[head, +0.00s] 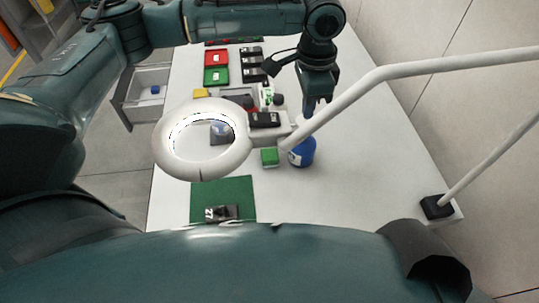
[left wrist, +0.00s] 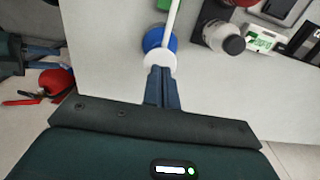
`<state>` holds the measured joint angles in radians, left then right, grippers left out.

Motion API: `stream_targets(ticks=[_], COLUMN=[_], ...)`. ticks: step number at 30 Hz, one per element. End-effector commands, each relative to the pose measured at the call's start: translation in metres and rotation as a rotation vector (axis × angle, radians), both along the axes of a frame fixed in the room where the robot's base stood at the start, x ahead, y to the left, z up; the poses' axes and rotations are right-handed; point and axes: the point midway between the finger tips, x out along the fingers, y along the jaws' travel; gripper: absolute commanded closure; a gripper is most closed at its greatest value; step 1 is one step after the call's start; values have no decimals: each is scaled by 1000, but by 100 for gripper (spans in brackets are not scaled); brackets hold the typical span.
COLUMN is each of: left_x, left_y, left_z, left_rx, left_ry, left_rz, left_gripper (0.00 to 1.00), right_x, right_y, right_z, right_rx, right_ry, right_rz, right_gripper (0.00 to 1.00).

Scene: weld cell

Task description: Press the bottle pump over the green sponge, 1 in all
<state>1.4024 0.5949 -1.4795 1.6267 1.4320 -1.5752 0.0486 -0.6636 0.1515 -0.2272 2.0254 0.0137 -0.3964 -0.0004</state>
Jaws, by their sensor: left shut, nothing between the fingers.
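The blue bottle (head: 303,154) stands on the white table, partly behind a white lamp arm in the head view. The green sponge (head: 269,157) lies just left of it. My left gripper (head: 311,112) is shut and empty, its fingers pointing down over the bottle's top. In the left wrist view the shut fingers (left wrist: 162,76) reach the edge of the bottle's white pump head (left wrist: 160,60), with the blue body (left wrist: 154,38) showing around it. I cannot tell whether they touch. My right gripper is not in view.
A ring magnifier lamp (head: 202,139) and its long arm (head: 420,68) hang over the table close to the bottle. A green mat (head: 238,190) lies in front. Red and green bins (head: 216,75) stand farther back. The table right of the bottle is clear.

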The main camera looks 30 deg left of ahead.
Motion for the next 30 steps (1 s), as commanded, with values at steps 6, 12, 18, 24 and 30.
stream_targets(ticks=[6, 12, 18, 24, 30], left_x=[0, 0, 1, 0, 0], left_y=[0, 0, 0, 0, 0], left_z=[0, 3, 22, 41, 57], left_rx=[0, 0, -1, -1, -1], left_ry=[0, -1, -3, -2, -1], left_rz=[0, 0, 0, 0, 0], left_gripper=[100, 100, 100, 100, 100], right_x=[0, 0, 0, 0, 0], right_y=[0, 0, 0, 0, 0], right_z=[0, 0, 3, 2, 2], right_rx=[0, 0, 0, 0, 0], right_ry=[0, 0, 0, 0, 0], right_rz=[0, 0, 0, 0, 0], right_gripper=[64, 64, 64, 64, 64])
